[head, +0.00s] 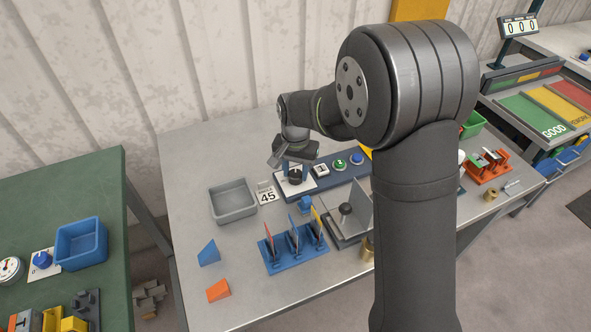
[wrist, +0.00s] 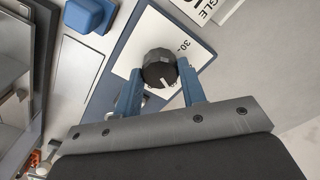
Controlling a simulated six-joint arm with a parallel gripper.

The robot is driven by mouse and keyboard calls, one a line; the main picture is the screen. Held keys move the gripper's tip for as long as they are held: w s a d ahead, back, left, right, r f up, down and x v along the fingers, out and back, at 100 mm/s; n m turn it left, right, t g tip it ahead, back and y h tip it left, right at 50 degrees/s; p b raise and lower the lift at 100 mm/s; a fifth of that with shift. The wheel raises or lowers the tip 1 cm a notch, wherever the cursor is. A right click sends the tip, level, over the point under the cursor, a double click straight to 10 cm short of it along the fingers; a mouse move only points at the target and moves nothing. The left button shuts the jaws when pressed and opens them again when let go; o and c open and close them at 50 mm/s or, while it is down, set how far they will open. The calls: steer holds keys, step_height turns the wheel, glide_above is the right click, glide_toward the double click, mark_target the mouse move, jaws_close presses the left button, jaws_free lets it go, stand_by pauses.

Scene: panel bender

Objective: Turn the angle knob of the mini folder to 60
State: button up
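The angle knob (wrist: 159,68) is a round dark knob with a white pointer line, on a white dial plate (wrist: 145,40) marked "30" near its upper right in the wrist view. Its pointer points toward the lower right of that picture; the number it points at is not visible. My gripper (wrist: 160,76) has its two blue fingers on opposite sides of the knob, apparently touching it. In the head view my gripper (head: 290,165) is over the knob (head: 295,175) at the left end of the blue control panel (head: 335,180). A card (head: 267,194) beside it reads 45.
A grey bin (head: 232,201) stands to the left. A blue rack (head: 293,257) of upright plates and a grey folding fixture (head: 352,212) stand in front.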

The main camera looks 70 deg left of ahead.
mark_target(296, 174)
steer(key=o, duration=0.4)
steer(key=shift+r, duration=0.1)
step_height(296, 174, up, 17)
steer(key=shift+r, duration=0.15)
stand_by(0.4)
